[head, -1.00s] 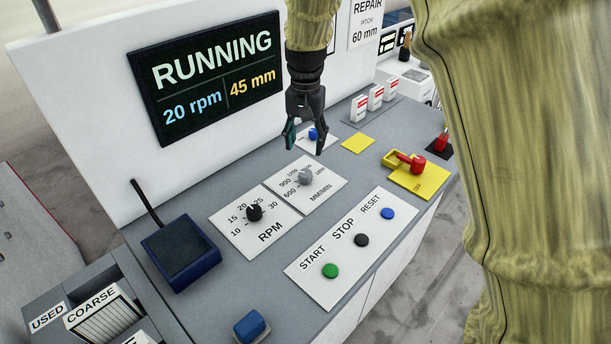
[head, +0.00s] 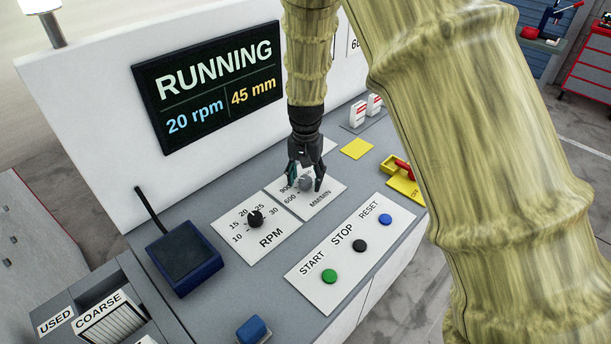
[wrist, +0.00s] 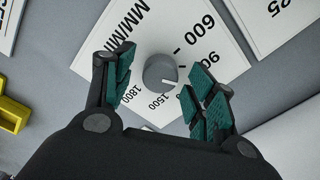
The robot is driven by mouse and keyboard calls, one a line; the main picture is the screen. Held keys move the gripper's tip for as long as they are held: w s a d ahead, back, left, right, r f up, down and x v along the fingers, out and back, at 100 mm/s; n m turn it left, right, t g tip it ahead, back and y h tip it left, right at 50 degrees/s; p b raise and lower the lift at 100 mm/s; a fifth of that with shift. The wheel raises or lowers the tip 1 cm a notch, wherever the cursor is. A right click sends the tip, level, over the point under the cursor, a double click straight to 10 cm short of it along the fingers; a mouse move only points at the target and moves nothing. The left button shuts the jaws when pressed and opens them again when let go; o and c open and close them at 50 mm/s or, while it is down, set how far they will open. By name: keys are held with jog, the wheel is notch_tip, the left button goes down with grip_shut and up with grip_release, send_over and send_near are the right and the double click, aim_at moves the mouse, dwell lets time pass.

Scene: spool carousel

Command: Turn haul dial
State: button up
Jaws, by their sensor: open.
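The haul dial is the grey knob (head: 306,183) on the white MM/MIN plate (head: 322,200), right of the RPM plate. In the wrist view the grey knob (wrist: 160,73) shows between the fingers, with a white pointer line near the 1500 mark. My gripper (head: 305,178) is open over the MM/MIN plate, with a finger on either side of the knob in the picture. In the wrist view my gripper (wrist: 160,90) has green-padded fingers spread apart, with clear gaps to the knob. I cannot tell its exact height above the plate.
The black RPM knob (head: 255,219) stands close on the left. The button plate (head: 312,283) with green, black and blue buttons lies in front. A red-handled switch (head: 404,168) is at right. The upright panel with the RUNNING screen (head: 210,88) stands behind.

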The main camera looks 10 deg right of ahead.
aim_at(306, 179)
jog(key=shift+f, duration=0.15)
jog(key=c, duration=1)
jog(key=shift+n+p, duration=0.35)
jog(key=shift+n, duration=1.45)
jog(key=shift+c, duration=0.2)
jog(key=o, duration=1)
jog(key=shift+o, duration=0.2)
notch_tip(306, 179, up, 12)
